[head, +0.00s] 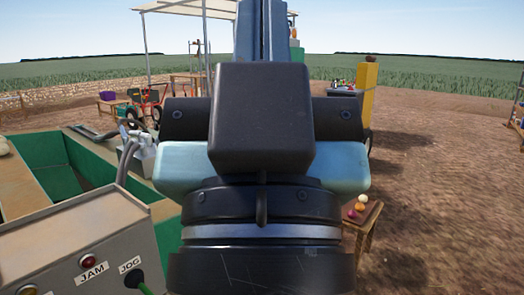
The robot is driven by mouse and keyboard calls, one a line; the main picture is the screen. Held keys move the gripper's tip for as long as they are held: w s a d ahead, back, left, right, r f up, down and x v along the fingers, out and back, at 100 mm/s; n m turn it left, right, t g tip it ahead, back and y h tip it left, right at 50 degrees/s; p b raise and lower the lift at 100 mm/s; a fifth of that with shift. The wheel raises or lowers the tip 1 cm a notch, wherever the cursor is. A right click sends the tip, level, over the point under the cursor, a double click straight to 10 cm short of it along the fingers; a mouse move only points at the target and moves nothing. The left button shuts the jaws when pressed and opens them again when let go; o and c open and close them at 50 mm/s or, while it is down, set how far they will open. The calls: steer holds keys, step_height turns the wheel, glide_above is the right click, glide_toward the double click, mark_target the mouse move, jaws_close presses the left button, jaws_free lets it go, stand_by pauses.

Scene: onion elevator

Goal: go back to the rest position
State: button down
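My own arm fills the middle of the head view, with black and pale blue links rising from the bottom edge to the top. My gripper does not show in this view. Whether it is open or shut, or holds anything, cannot be seen. The arm hides much of the scene behind it.
A grey control box (80,243) with JAM and JOG labels stands close at lower left, beside a green-walled bin (85,160). A small wooden table (371,214) with several onions is right of my arm. A yellow post (367,95) stands farther back. Bare ground at right is open.

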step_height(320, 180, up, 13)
steer(key=p, duration=1)
steer(key=shift+p, duration=0.35)
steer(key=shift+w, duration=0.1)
stand_by(0.3)
